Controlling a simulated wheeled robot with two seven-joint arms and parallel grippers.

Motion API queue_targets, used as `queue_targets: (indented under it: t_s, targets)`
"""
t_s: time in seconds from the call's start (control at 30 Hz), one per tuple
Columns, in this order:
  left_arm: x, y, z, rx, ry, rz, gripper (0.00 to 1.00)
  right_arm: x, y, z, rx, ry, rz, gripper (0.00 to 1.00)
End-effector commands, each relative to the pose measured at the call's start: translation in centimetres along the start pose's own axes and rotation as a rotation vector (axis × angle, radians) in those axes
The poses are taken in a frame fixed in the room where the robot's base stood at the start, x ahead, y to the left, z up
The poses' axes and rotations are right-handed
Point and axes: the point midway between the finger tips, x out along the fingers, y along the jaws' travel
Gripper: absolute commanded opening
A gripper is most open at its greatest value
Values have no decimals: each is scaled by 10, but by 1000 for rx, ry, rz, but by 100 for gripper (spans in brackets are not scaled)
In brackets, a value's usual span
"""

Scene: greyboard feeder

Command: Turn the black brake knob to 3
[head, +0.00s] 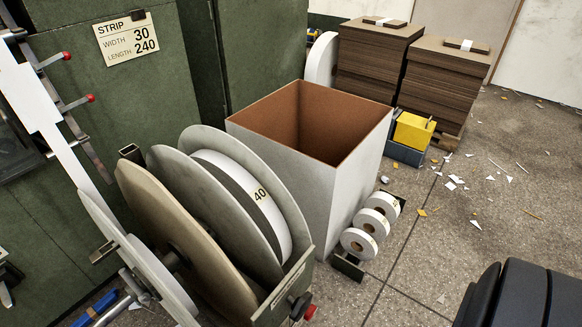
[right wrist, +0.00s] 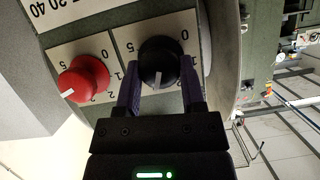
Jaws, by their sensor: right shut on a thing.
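The black brake knob (right wrist: 158,62) is in the upper middle of the right wrist view, on a pale dial plate (right wrist: 122,38). My right gripper (right wrist: 160,68) is shut on it, one dark purple finger on each side. The knob's white pointer line points down in the picture, toward my gripper's body. A 0 shows at the upper right of the dial; the fingers hide some of the other numbers, and I cannot tell which number the pointer faces. My left gripper is in neither view.
A red knob (right wrist: 84,78) with its own scale sits close left of the black one. In the head view, large reels (head: 215,200) stand in front of an open box (head: 300,165), with small labelled rolls (head: 365,240) beside it. Scraps lie on the floor at right.

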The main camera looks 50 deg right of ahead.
Motion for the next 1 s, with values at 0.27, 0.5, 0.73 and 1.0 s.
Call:
queue_targets:
  t_s: [0.27,0.5,0.73,1.0]
  targets:
    - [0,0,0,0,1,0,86,0,1,1,64,-3,-26,0]
    - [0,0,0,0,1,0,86,0,1,1,62,-3,-26,76]
    - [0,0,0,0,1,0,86,0,0,0,62,-2,-25,86]
    - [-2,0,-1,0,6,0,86,-2,0,0,62,-2,-25,86]
